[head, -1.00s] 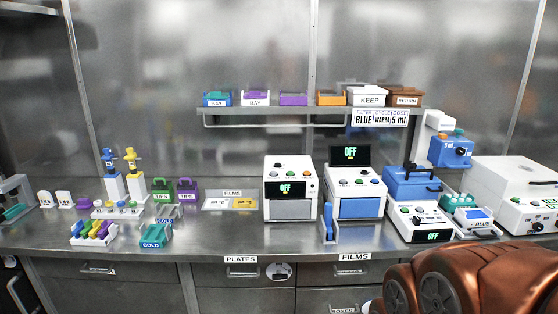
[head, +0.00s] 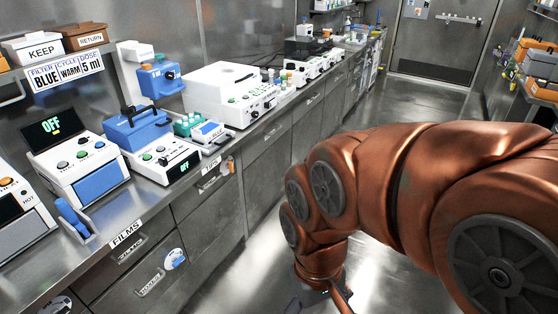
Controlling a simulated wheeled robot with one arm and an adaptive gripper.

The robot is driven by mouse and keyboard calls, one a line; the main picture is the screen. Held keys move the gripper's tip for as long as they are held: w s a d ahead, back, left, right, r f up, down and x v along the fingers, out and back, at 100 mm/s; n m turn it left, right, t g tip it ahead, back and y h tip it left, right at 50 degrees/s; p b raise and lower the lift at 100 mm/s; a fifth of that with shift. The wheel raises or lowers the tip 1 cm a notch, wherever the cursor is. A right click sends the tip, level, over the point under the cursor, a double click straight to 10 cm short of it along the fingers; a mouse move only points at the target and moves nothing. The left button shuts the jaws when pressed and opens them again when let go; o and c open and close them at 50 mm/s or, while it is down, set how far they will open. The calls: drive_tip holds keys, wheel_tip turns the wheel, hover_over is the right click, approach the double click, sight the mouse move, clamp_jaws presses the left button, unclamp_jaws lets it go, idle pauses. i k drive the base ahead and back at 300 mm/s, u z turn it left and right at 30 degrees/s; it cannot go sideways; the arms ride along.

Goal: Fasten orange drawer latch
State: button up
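A small orange and white fitting (head: 228,166) sits on the front of a drawer below the bench edge, right of a small label. It looks like the orange latch, but it is too small to tell whether it is fastened. A round blue and white latch (head: 175,258) is on a lower drawer nearer to me. My gripper (head: 318,300) hangs low at the bottom edge of the head view, over the aisle floor, to the right of and apart from the drawers. It is mostly hidden by my copper arm and cut off, so its fingers are unclear.
The steel bench (head: 112,222) runs away along the left, carrying a blue-fronted machine (head: 95,182), a blue-lidded device (head: 140,128) and a large white box (head: 222,88). The aisle floor (head: 400,100) is clear up to a door (head: 440,42). Shelves stand at right.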

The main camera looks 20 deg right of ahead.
sight(229, 166)
drive_tip(key=u, duration=2.05)
drive_tip(key=i, duration=0.7)
drive_tip(key=z, duration=1.9)
